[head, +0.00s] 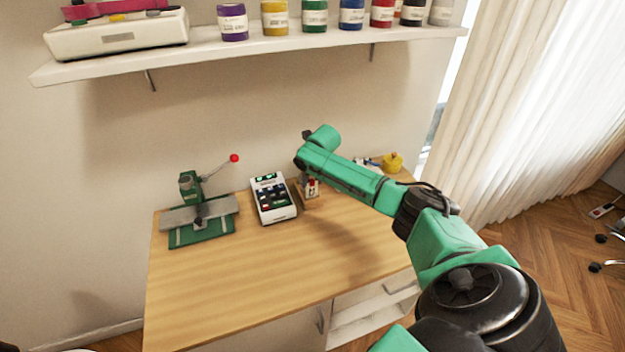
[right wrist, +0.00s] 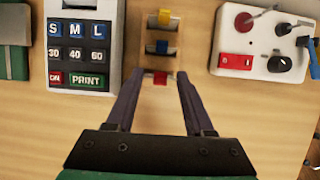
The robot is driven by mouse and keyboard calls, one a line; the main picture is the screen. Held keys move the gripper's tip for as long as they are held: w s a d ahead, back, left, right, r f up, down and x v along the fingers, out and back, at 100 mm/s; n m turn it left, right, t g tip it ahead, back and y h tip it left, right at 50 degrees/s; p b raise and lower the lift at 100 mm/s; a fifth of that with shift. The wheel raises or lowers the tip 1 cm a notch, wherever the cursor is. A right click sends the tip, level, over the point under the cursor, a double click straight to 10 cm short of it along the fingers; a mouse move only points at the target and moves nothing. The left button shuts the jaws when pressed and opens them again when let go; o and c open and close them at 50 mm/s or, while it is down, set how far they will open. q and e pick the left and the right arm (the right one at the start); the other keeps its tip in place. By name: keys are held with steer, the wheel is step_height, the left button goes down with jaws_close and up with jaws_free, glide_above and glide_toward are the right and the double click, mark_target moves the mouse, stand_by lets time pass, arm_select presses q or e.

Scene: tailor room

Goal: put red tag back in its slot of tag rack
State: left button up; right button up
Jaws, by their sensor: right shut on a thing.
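The red tag (right wrist: 160,78) is at the rack's near end, in line with the other two. My right gripper (right wrist: 158,82) is shut on the red tag, one finger on each side. I cannot tell whether the tag is seated in its slot or just above it. In the head view the rack (head: 308,203) stands under my right gripper (head: 312,184). My left gripper is not in view.
A keypad label printer (right wrist: 80,52) stands close left of the rack. A white control box (right wrist: 262,58) with knobs stands to the right. A green press (head: 200,220) is at the table's left. The front of the wooden table (head: 260,275) is clear. A shelf (head: 250,48) with jars hangs above.

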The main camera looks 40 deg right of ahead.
steer(key=shift+f+b, duration=0.45)
steer(key=shift+f, duration=0.65)
steer(key=o, duration=1.4)
steer(key=shift+c, duration=0.2)
steer(key=shift+r, duration=0.1)
steer(key=b+v, duration=0.1)
steer(key=v, duration=1.3)
steer(key=shift+r, duration=0.2)
